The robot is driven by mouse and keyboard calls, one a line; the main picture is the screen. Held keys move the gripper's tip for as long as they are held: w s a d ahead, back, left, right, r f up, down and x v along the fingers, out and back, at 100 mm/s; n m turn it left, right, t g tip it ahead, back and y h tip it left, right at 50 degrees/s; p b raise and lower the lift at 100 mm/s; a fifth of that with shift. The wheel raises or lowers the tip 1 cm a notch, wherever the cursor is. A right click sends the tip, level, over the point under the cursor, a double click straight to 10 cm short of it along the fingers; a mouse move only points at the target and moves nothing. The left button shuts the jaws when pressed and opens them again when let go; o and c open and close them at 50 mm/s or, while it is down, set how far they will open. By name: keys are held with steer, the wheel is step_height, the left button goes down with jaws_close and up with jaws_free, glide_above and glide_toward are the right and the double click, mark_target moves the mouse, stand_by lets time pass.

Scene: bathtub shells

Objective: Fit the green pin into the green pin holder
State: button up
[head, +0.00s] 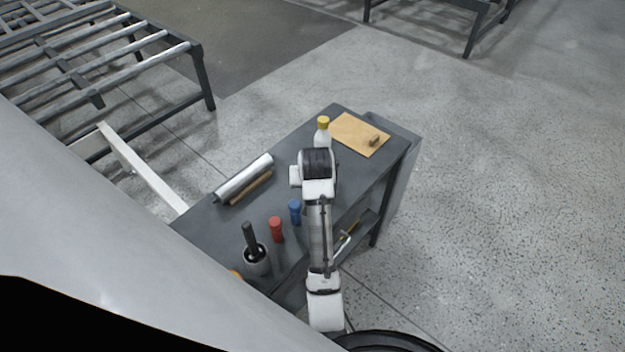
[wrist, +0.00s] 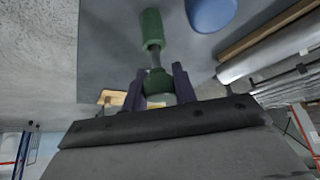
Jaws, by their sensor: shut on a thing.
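In the wrist view, my gripper (wrist: 159,84) is shut on the green head of the green pin (wrist: 159,86), between two dark fingers. The pin's grey shaft points away from the fingers toward the green pin holder (wrist: 152,27), a green cylinder on the dark tabletop. The shaft's far end meets the holder's near end in the picture. I cannot tell whether the tip is inside it or just in front of it. In the head view my arm hides the gripper, the green pin and the green holder.
On the dark table (head: 215,222) stand a blue pin set (head: 295,212), close by the green holder, a red one (head: 276,230) and a cup (head: 256,263) with a black handle. A metal roll (head: 244,178), a yellow-capped bottle (head: 322,136) and a tan board (head: 352,138) lie farther back.

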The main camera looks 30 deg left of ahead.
steer(key=shift+f+b, duration=0.7)
steer(key=shift+f, duration=0.9)
steer(key=o, duration=1)
steer(key=shift+o, duration=0.2)
steer(key=shift+r, duration=0.15)
steer(key=p+v, duration=0.2)
steer(key=v, duration=1.1)
steer(key=shift+d+r+p, duration=0.15)
steer(key=shift+r+p, duration=0.1)
steer(key=shift+p, duration=0.15)
steer(key=shift+s, duration=0.15)
